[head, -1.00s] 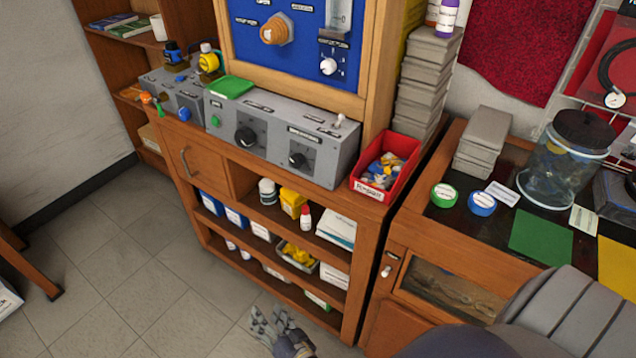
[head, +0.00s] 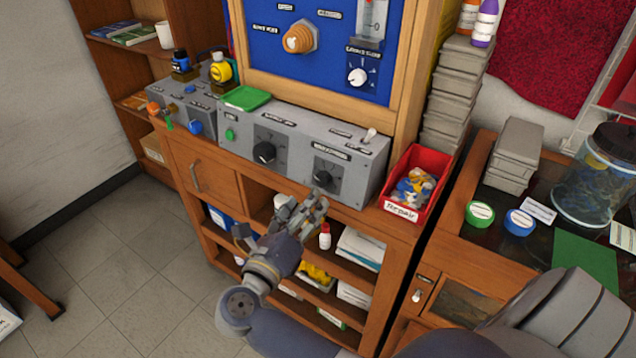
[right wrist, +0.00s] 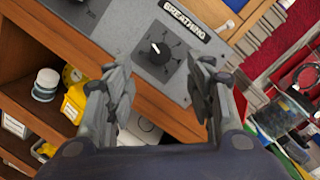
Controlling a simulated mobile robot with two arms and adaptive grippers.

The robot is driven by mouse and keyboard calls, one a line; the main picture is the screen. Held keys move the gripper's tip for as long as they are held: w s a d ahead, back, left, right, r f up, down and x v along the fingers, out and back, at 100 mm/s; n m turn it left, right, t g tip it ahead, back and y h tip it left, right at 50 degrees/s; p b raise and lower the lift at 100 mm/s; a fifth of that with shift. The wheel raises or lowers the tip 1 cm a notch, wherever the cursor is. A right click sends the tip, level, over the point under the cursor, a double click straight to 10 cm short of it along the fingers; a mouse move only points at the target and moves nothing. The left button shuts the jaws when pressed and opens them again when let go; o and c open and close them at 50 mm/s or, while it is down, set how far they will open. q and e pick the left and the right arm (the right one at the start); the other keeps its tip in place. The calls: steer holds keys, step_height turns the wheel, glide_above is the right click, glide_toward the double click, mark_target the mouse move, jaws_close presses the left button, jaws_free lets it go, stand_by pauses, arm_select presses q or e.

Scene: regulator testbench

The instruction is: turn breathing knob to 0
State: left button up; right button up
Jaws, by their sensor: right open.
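The breathing knob (head: 322,177) is a black dial on the right part of the grey control box (head: 222,131). In the right wrist view the knob (right wrist: 160,53) lies ahead of the fingers, under a label reading BREATHING (right wrist: 182,18). My right gripper (head: 306,204) is in front of the box, just below and left of the knob in the head view. In the right wrist view its two fingers (right wrist: 160,95) stand apart with nothing between them, and they do not touch the knob. My left gripper is not in view.
A second black knob (head: 264,153) is to the left on the box, and a toggle switch (head: 369,135) is on top. A red Repair bin (head: 417,182) stands right of the box. Shelves with bottles and boxes lie below. A blue panel (head: 318,45) rises behind.

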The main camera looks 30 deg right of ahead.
mark_target(321, 181)
steer(key=p+x, duration=0.1)
steer(key=x, duration=0.6)
steer(key=shift+w+d, duration=0.15)
steer(key=shift+d, duration=0.1)
steer(key=c, duration=1.1)
